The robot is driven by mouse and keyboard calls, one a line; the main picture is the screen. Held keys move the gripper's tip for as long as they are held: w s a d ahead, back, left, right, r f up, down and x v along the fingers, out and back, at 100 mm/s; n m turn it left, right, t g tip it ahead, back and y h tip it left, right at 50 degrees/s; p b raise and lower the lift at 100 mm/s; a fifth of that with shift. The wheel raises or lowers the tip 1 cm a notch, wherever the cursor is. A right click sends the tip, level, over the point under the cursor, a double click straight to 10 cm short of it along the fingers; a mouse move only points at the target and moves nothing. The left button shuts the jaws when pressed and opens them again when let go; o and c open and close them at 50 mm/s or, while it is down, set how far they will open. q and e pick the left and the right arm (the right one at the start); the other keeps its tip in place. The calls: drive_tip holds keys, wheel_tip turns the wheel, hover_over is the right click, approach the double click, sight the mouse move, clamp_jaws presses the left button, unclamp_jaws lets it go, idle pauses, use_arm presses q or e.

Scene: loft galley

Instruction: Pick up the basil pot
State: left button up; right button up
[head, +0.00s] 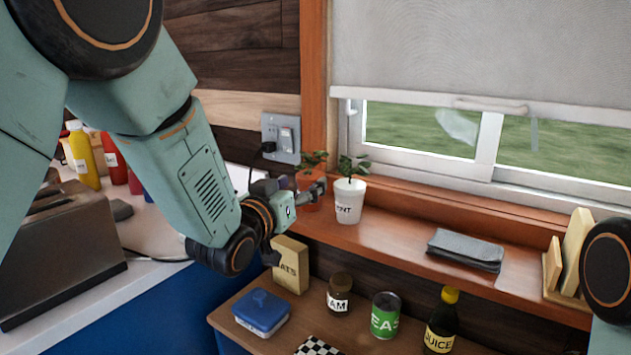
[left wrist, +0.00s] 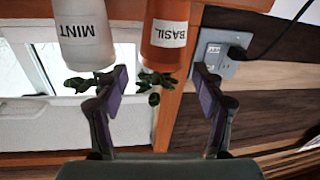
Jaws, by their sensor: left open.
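The basil pot is orange with a white BASIL label and green leaves. It stands on the wooden window ledge, partly hidden behind my left gripper in the head view (head: 311,201). In the left wrist view, which is upside down, the basil pot (left wrist: 165,45) is ahead, between the lines of the two fingers. My left gripper (head: 297,190) is open and empty; in the wrist view its fingertips (left wrist: 160,78) are spread on either side of the leaves, with no clear contact. My right gripper is not in view.
A white mint pot (head: 347,201) stands close beside the basil pot; it also shows in the left wrist view (left wrist: 84,40). A wall socket (head: 281,137) is behind. A grey folded cloth (head: 465,249) lies further right. Jars, a can (head: 385,316) and boxes stand on the lower shelf.

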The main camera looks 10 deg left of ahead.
sight(304, 185)
use_arm(q)
drive_tip(key=shift+f+x, duration=0.15)
drive_tip(key=shift+x, duration=0.8)
drive_tip(key=shift+f+x, duration=0.2)
drive_tip(key=shift+x, duration=0.7)
drive_tip(key=shift+f+x, duration=0.15)
drive_tip(key=shift+x, duration=0.8)
drive_tip(key=shift+s+a, duration=0.1)
drive_tip(key=shift+a, duration=0.15)
drive_tip(key=shift+c, duration=0.4)
drive_tip(key=shift+d, duration=0.25)
drive_tip(key=c, duration=0.4)
drive_tip(key=shift+a, duration=0.15)
drive_tip(key=c, duration=0.5)
drive_tip(key=shift+c, duration=0.8)
